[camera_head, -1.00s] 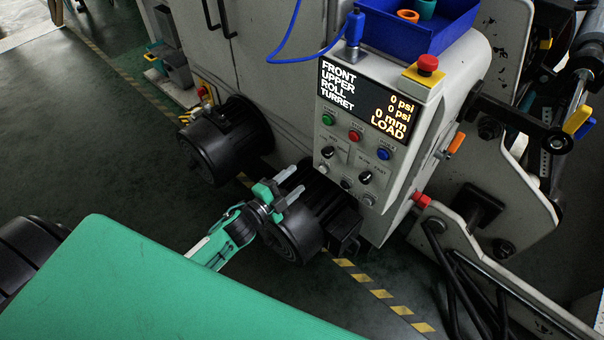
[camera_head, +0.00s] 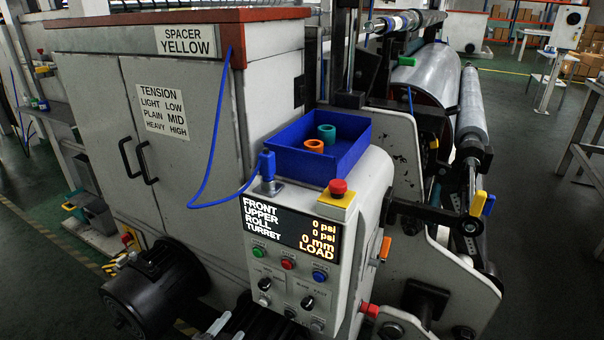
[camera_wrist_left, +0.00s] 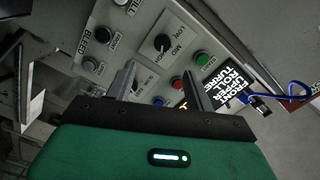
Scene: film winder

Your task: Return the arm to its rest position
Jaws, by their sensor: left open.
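My left gripper (camera_head: 228,326) shows only as pale fingertips at the bottom edge of the head view, low and left of the control panel (camera_head: 288,274). The rest of my left arm is out of that view. In the left wrist view the two fingers of this gripper (camera_wrist_left: 158,76) stand apart with nothing between them. Beyond them are the panel's knobs and its green button (camera_wrist_left: 202,58). The gripper appears apart from the panel. My right gripper is in neither view.
A black motor (camera_head: 155,292) sticks out left of the panel. A blue bin (camera_head: 322,160) with an orange and a teal ring stands above the panel, near a red stop button (camera_head: 338,187). A blue cable (camera_head: 205,205) hangs over the cabinet. Rollers (camera_head: 472,112) are at right.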

